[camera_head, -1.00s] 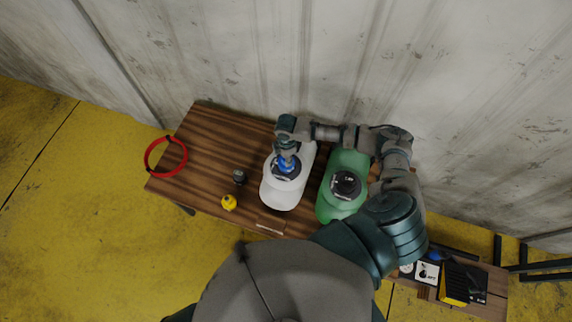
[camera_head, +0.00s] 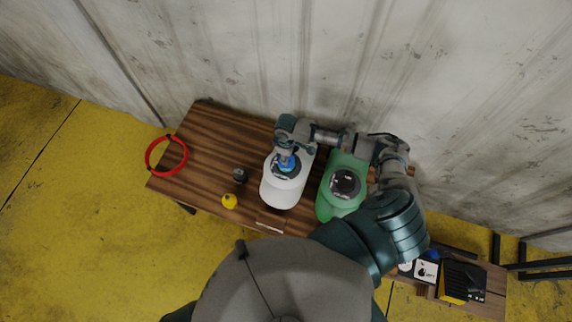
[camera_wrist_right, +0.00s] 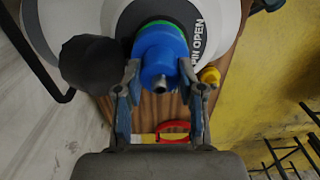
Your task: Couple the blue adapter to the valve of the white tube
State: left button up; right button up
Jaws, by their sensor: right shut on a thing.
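The white tube (camera_head: 281,191) lies on the wooden table with its dark round valve (camera_head: 295,172) facing up. My right gripper (camera_head: 288,152) is over that valve, shut on the blue adapter (camera_head: 287,163). In the right wrist view the blue adapter (camera_wrist_right: 160,55) sits between the two fingers of my right gripper (camera_wrist_right: 160,90). Its far end, with a green ring, is in front of the dark valve disc (camera_wrist_right: 190,12) of the white tube (camera_wrist_right: 110,15). I cannot tell whether it is seated. My left gripper is not in view.
A green tube (camera_head: 335,204) with a dark valve lies right of the white one. A black fitting (camera_head: 240,175), a yellow piece (camera_head: 229,201) and a red ring (camera_head: 166,156) are to the left. A lower shelf with boxes (camera_head: 455,280) stands right. The wall is close behind.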

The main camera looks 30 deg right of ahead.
jog(key=o, duration=1.3)
jog(key=shift+f, duration=0.1)
jog(key=shift+c, duration=0.2)
notch_tip(320, 180, up, 12)
